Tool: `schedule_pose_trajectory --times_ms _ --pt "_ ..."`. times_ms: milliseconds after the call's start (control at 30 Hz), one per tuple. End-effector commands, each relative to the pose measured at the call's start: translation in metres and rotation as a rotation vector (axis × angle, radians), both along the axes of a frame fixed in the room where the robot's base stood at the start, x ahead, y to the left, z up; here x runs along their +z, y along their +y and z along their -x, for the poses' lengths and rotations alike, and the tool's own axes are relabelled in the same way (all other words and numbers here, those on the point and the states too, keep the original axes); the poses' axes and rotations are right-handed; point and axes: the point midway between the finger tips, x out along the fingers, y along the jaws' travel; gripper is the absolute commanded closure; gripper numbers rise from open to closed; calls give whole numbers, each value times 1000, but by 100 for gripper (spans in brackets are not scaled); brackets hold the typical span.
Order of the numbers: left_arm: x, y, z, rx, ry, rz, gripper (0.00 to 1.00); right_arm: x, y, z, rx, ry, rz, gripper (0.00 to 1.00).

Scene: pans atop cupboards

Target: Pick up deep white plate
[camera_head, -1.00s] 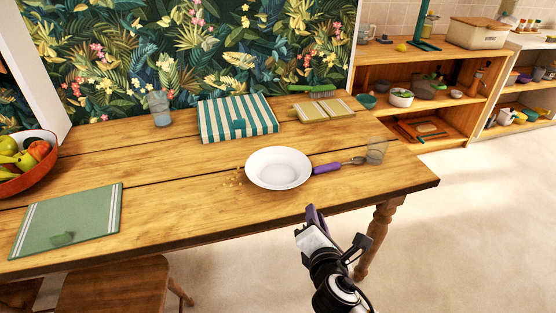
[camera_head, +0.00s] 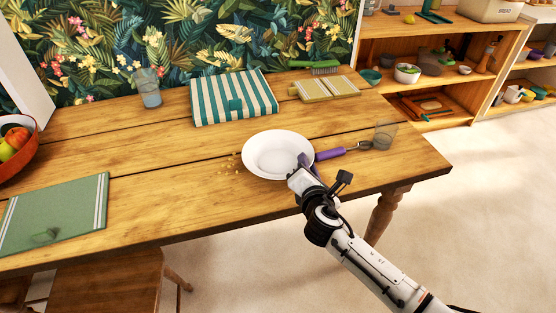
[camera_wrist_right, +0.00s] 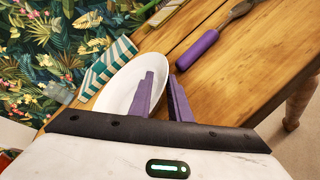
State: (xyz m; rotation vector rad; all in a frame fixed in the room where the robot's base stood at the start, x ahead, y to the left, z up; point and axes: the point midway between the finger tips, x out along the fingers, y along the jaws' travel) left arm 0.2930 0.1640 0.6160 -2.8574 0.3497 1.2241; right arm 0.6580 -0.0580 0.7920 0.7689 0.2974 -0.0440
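The deep white plate (camera_head: 272,150) lies flat on the wooden table in the head view. It also shows in the right wrist view (camera_wrist_right: 120,88), partly hidden behind a purple finger. My right gripper (camera_head: 305,162) is at the plate's near right rim. In the right wrist view its two purple fingers (camera_wrist_right: 161,76) stand apart, one over the plate and one just outside the rim. I cannot tell whether they touch the plate. My left gripper is not in view.
A green mat (camera_head: 65,210) is left.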

Motion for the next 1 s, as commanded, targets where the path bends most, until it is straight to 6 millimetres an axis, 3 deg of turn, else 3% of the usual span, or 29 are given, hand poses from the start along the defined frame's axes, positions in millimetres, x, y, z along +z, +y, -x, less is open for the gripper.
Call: schedule_pose_trajectory --times_ms 200,433,567,1000 --pt "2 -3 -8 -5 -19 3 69 -7 2 -19 1 1 0 83" --pt "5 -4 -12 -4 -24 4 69 -6 2 -20 1 1 0 83" --pt "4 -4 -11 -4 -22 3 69 -6 2 -20 1 1 0 100" --pt "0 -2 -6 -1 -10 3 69 -7 1 -20 0 1 1 100"
